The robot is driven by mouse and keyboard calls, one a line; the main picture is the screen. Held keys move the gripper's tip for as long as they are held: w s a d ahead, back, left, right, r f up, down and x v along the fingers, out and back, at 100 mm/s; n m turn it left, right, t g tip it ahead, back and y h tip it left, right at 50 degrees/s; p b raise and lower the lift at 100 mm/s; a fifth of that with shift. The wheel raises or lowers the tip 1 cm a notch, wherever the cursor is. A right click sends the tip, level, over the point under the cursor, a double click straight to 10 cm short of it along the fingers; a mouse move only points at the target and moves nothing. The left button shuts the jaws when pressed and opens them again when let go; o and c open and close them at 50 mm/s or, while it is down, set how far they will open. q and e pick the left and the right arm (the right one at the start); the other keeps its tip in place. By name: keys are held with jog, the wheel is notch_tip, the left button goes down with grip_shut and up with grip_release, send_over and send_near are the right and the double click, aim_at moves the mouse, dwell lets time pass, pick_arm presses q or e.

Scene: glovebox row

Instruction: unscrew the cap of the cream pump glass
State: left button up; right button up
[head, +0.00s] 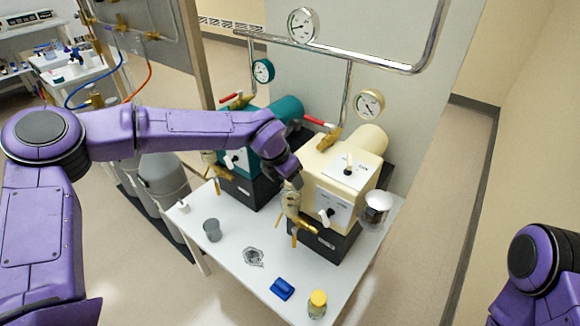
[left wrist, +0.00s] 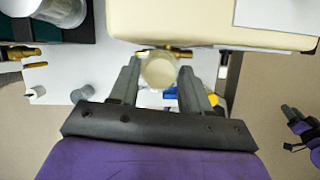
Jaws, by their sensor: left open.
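The cream pump (head: 345,172) stands on the white bench, a switch panel on its front. A round, pale cream cap-like end (left wrist: 160,71) shows in the left wrist view, in front of a brass fitting (left wrist: 162,49) on the pump's front. My left gripper (left wrist: 156,86) is open, one finger on each side of this round end; contact cannot be told. In the head view my left wrist hides part of the pump front, and a brass-coloured glass fitting (head: 292,204) shows below it.
The teal pump (head: 262,146) stands to the left. Pipes and gauges rise behind.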

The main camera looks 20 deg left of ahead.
pick_arm(q)
jog(key=m+p, duration=0.1)
jog(key=p, duration=0.1)
jog(key=m+p, duration=0.1)
jog(key=p, duration=0.1)
jog(key=m+g+h+p, duration=0.1)
jog(key=m+p, duration=0.1)
jog(key=p, duration=0.1)
jog(key=shift+a+r, duration=0.15)
jog(key=shift+r, duration=0.15)
jog(key=shift+f+m+h+p, duration=0.2)
jog(key=shift+m+h+p, duration=0.1)
jog(key=shift+m+p, duration=0.15)
jog(key=shift+f, duration=0.1)
